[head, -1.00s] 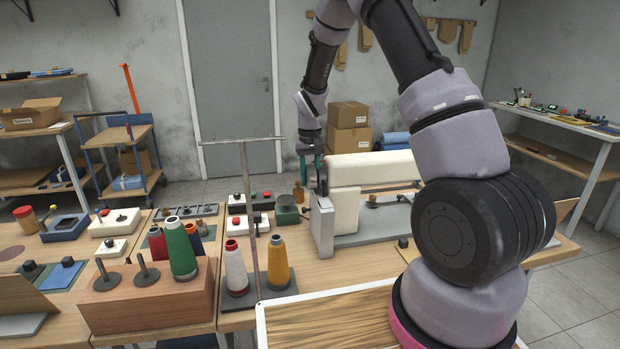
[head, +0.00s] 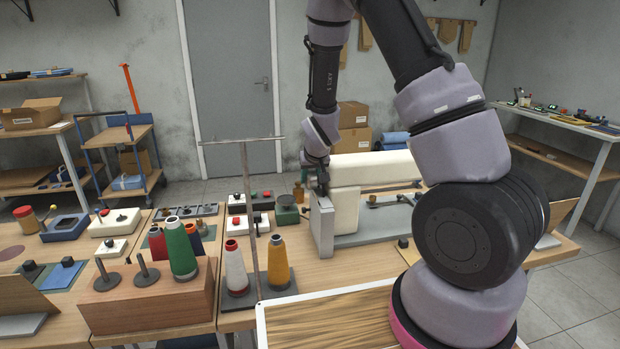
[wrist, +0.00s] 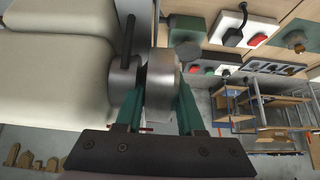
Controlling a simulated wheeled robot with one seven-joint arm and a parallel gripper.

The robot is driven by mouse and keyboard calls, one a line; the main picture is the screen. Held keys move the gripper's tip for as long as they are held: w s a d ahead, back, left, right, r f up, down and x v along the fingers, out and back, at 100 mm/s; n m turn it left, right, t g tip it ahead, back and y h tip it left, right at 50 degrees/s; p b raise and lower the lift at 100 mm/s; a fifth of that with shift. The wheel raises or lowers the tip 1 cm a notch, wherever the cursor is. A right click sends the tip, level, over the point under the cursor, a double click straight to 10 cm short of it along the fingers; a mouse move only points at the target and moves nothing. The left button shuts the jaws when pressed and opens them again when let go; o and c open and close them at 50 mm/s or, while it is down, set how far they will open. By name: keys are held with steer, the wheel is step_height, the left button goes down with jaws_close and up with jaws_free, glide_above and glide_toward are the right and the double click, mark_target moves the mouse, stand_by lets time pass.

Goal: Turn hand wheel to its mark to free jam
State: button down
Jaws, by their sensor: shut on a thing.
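In the wrist view the hand wheel (wrist: 163,82) is a silver metal disc on the end of the cream sewing machine (wrist: 55,75). My gripper (wrist: 159,98) has its two teal fingers on either side of the wheel's rim and is shut on it. A metal collar (wrist: 124,80) with a dark rod beside it sits between the wheel and the machine body. In the head view the machine (head: 345,212) stands on the bench, with my gripper at its left end, where my wrist largely hides the wheel. I cannot make out the wheel's mark clearly.
Thread cones (head: 278,262) and a thin metal stand (head: 250,190) are nearer me. Cardboard boxes (head: 352,114) stand behind the machine. The floor by the door is clear.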

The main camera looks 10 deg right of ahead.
steer(key=shift+s+f+t, duration=0.1)
steer(key=shift+t, duration=1.8)
steer(key=c, duration=0.5)
jaws_free()
